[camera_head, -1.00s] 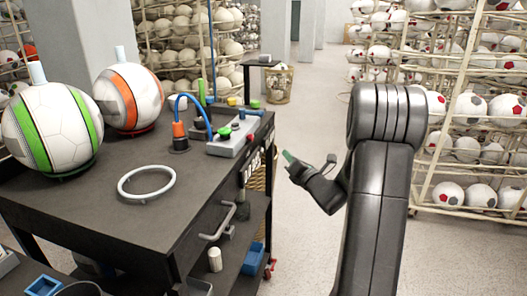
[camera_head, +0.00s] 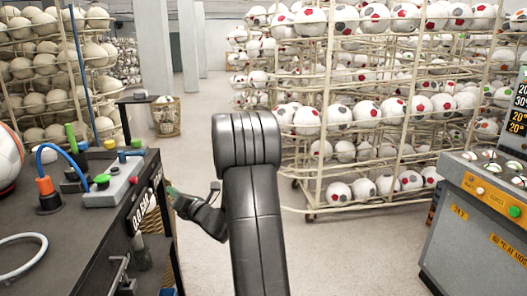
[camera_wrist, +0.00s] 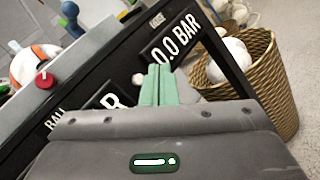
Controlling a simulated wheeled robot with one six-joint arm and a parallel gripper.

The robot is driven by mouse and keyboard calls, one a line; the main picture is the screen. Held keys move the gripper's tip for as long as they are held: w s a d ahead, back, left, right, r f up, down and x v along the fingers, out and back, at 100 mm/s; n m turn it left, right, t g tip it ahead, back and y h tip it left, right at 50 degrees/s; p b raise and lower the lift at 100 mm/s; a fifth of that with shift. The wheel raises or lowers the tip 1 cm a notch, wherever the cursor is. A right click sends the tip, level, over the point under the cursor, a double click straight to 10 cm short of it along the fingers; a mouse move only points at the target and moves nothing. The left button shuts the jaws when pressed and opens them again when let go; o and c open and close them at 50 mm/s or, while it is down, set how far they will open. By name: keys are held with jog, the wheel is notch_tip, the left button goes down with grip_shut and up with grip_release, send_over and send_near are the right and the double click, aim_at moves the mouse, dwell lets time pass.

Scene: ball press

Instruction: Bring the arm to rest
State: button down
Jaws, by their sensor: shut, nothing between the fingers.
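My gripper (camera_wrist: 157,85) shows in the wrist view with its green fingers together and nothing between them. It points at the side of the dark workbench, near a display plate reading 0.0 BAR (camera_wrist: 175,38). In the head view my gripper (camera_head: 172,191) is small and partly hidden behind my own arm, just right of the workbench (camera_head: 95,225). My arm stands upright in the middle of the head view, bent at the top. Whether the fingers touch the bench edge cannot be told.
The bench holds a white ring (camera_head: 20,262), a grey control box (camera_head: 112,187) and a partly visible ball (camera_head: 8,158). A wicker basket (camera_wrist: 262,80) stands beyond the bench. Ball racks (camera_head: 330,110) fill the back. A grey machine (camera_head: 480,215) stands right. Floor between is open.

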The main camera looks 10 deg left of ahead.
jog(key=d, duration=0.2)
jog(key=w+d, duration=0.1)
jog(key=d, duration=0.1)
jog(key=d+p, duration=0.1)
jog(key=shift+w+d, duration=0.25)
jog(key=shift+d, duration=0.15)
jog(key=shift+a, duration=0.1)
